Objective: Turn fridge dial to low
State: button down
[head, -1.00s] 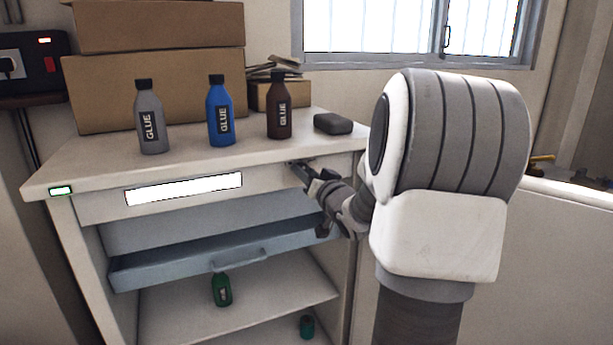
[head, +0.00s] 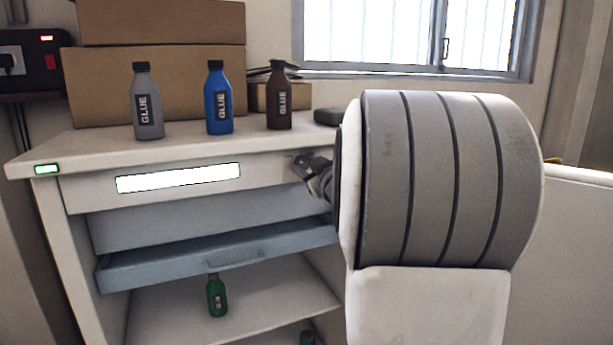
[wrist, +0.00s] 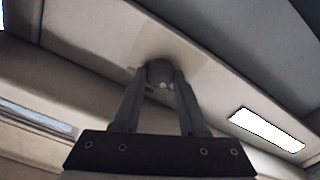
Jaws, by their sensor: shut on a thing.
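The dial (wrist: 160,72) is a small dark round knob on the front panel of the white fridge (head: 80,195), under its top edge and to the right of the white light strip. In the wrist view my gripper (wrist: 160,86) has one finger on each side of the dial and is shut on it. In the head view my gripper (head: 303,165) is at the right part of the front panel, partly hidden by my arm. The dial's markings and setting cannot be read.
A grey bottle (head: 147,105), a blue bottle (head: 219,100) and a brown bottle (head: 279,98) stand on top, near a dark block (head: 327,117). Cardboard boxes (head: 160,90) are behind. Below are a blue drawer (head: 190,262) and a green bottle (head: 216,297). A lit strip (head: 180,177) is on the panel.

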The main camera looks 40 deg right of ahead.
jog(key=shift+f+n+b, duration=0.1)
jog(key=shift+n+b, duration=0.4)
jog(key=shift+n, duration=0.3)
jog(key=shift+c, duration=2.2)
grip_release()
jog(key=shift+s+a, duration=0.1)
jog(key=shift+s, duration=0.05)
